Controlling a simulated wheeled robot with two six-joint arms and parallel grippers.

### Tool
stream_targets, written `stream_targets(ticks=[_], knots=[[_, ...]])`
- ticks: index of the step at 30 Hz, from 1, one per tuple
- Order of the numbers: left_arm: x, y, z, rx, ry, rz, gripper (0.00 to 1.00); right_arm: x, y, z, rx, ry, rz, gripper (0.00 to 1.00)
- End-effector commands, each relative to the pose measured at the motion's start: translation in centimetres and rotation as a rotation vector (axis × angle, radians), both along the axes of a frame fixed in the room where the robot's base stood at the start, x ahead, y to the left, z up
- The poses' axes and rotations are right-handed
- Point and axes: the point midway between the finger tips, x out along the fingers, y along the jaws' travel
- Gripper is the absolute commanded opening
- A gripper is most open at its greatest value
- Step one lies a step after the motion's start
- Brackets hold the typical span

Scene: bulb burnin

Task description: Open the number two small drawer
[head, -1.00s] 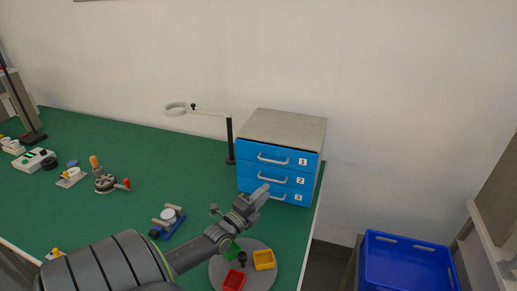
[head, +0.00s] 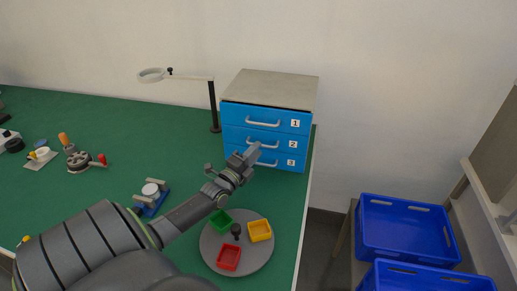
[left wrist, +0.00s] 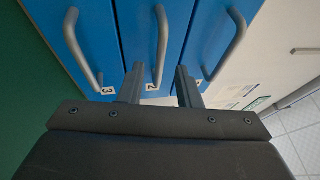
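The blue small-drawer cabinet (head: 265,128) stands at the table's back right edge, with drawers labelled 1, 2 and 3 from top to bottom. All three look shut. Drawer two (head: 279,142) has a pale bar handle, partly hidden by my left gripper (head: 252,154) in the head view. In the left wrist view my left gripper (left wrist: 159,74) is open, its fingers pointing at the drawer fronts. The number two handle (left wrist: 161,40) shows between the two fingers; I cannot tell whether they touch it. My right gripper is not in view.
A grey round tray (head: 210,250) with red, yellow and green small bins lies below my left arm. A magnifier lamp (head: 213,105) stands left of the cabinet. Blue crates (head: 405,230) are at the right, beyond the table edge. Other small items lie at the left.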

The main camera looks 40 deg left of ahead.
Motion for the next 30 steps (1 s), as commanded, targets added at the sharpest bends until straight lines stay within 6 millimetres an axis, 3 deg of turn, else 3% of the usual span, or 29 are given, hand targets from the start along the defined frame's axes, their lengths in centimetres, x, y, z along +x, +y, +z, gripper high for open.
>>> stream_targets(ticks=[6,15,23,30], knots=[[2.1,0.2,0.3,0.000,0.000,0.000,0.31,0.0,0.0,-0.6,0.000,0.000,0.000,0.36],[2.4,0.3,0.4,0.000,0.001,0.000,0.31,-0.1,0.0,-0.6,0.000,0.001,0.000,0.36],[2.3,0.3,0.4,0.000,0.001,0.000,0.00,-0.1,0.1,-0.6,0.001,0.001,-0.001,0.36],[2.3,0.3,0.4,0.000,0.001,0.000,0.00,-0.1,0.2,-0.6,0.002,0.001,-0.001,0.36]])
